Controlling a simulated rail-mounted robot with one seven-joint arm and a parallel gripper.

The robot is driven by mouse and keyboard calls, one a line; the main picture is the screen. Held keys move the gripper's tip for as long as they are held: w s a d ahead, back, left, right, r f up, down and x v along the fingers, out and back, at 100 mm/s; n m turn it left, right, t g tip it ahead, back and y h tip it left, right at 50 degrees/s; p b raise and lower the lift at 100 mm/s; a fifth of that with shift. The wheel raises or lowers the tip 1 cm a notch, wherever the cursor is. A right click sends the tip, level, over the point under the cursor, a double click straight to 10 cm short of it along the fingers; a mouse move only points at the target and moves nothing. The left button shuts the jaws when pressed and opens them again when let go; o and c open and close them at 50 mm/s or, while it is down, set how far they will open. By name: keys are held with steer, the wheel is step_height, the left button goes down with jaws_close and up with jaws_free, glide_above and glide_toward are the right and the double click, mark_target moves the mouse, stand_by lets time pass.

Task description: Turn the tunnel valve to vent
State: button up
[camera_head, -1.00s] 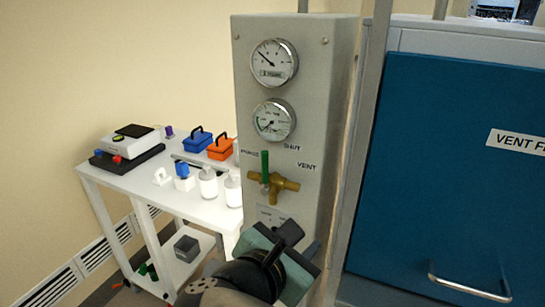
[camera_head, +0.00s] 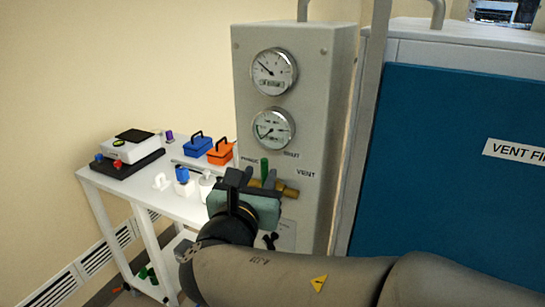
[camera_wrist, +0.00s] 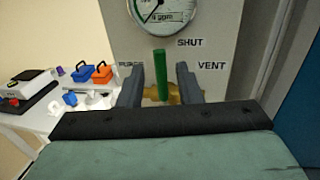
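The tunnel valve has a green lever (camera_head: 265,167) on a brass body (camera_head: 289,191), mounted on a grey panel. The lever stands upright, with the SHUT label up to its right, PURGE to its left and VENT to its right. In the wrist view the green lever (camera_wrist: 160,72) shows between the two dark fingers of my gripper (camera_wrist: 158,84). The fingers are open, one on each side, with gaps to the lever. In the head view my gripper (camera_head: 250,180) is in front of the valve and hides its left part.
Two round gauges (camera_head: 273,130) sit above the valve on the grey panel (camera_head: 318,110). A blue cabinet front (camera_head: 440,170) stands to the right. A white cart (camera_head: 110,185) at the left carries blue and orange boxes (camera_head: 220,152), bottles and a scale-like device.

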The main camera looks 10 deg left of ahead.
mark_target(264, 170)
steer(key=shift+w+d, duration=0.15)
steer(key=shift+w, duration=0.95)
steer(key=shift+w+d, duration=0.15)
steer(key=shift+w, duration=0.9)
jaws_close()
steer(key=shift+f, duration=0.15)
